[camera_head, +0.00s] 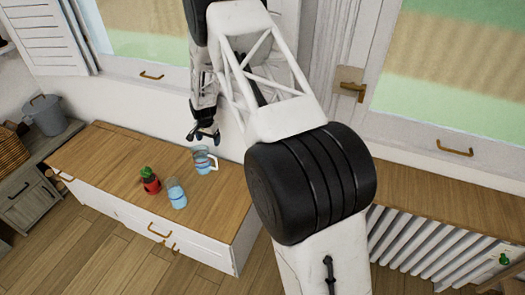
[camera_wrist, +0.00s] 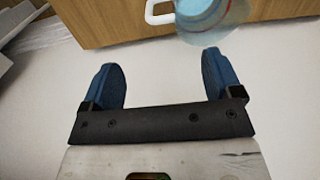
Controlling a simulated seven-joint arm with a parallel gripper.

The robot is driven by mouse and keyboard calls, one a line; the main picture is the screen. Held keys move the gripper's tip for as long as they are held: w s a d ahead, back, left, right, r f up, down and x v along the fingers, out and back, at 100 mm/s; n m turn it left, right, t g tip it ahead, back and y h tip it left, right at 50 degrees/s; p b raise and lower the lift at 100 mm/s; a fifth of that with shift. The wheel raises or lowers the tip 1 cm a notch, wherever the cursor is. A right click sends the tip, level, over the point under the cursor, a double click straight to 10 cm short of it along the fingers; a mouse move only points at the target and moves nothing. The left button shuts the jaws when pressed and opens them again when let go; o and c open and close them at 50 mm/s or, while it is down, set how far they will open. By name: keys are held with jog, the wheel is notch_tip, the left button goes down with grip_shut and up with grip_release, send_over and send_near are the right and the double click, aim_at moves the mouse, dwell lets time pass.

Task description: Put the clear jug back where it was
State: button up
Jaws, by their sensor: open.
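The clear jug (camera_head: 202,160) stands upright on the wooden top of a white cabinet (camera_head: 110,148), near its wall side. It has a handle and looks to have blue in its lower part. In the wrist view the jug (camera_wrist: 214,14) is cut off by the top edge, with a pale handle at its left. My gripper (camera_head: 203,136) is above and beside the jug, apart from it. In the wrist view my gripper (camera_wrist: 162,72) has its two blue fingers spread with nothing between them.
A clear tumbler (camera_head: 176,194) with blue in it and a red pot with a green plant (camera_head: 150,181) stand in front of the jug. The cabinet top is bare at left and right. A grey pot (camera_head: 45,112) stands on a grey cabinet at far left. The wall is close behind.

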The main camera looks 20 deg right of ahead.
jog(key=s+d+r+n, duration=0.1)
jog(key=s+r, duration=0.7)
jog(key=r, duration=0.3)
jog(key=s+d+r+n+t, duration=0.1)
jog(key=s+r+n, duration=0.1)
jog(key=s+r, duration=0.75)
jog(key=s+r+n, duration=0.1)
jog(key=s+r, duration=0.4)
jog(key=r, duration=0.8)
jog(key=s+d+r+n, duration=0.1)
jog(key=s+r, duration=0.4)
jog(key=s, duration=1.3)
jog(key=s+r+n+t, duration=0.1)
jog(key=s+r+n, duration=0.2)
jog(key=s, duration=1.5)
jog(key=shift+s+d+r+n, duration=0.25)
jog(key=shift+d+r+n, duration=0.15)
jog(key=shift+r, duration=0.6)
